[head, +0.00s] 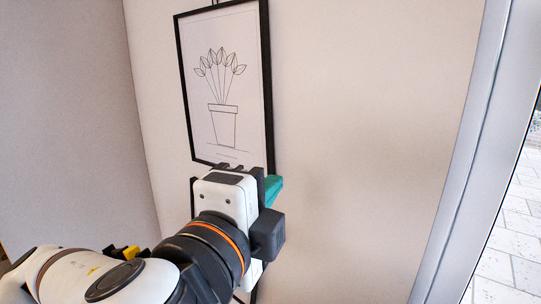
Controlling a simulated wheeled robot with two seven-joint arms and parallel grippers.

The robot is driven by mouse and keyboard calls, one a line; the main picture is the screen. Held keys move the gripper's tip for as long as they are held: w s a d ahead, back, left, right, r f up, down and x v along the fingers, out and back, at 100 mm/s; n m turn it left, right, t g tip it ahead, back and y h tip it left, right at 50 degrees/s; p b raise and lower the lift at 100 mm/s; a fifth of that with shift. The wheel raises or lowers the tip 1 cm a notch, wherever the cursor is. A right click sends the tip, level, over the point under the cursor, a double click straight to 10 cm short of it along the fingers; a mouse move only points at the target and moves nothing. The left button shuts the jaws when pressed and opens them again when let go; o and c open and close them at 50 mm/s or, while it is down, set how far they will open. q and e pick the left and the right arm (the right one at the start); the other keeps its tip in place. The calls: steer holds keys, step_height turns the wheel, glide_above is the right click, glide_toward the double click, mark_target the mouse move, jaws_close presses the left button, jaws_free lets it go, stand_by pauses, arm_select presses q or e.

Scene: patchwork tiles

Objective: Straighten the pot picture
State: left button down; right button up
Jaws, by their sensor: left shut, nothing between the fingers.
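The pot picture (222,80) hangs on the pale wall in a thin black frame, with a line drawing of a potted plant. I cannot tell whether the fingers touch the frame. My right gripper is not in view.
Another dark frame (193,199) shows partly below the picture, mostly hidden behind my left arm. A wall corner is at the left. A grey metal post (462,150) stands at the right, with pale paving beyond it. The wall right of the picture is bare.

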arm_select(q)
steer(key=p+x, duration=0.4)
steer(key=x, duration=0.6)
steer(key=shift+r, duration=0.15)
steer(key=w+a+p, duration=0.1)
steer(key=a+p, duration=0.1)
steer(key=a, duration=0.1)
steer(key=shift+w, duration=0.4)
steer(key=shift+a+f, duration=0.25)
steer(key=shift+a, duration=0.15)
steer(key=shift+w, duration=0.1)
steer(key=shift+d, duration=0.25)
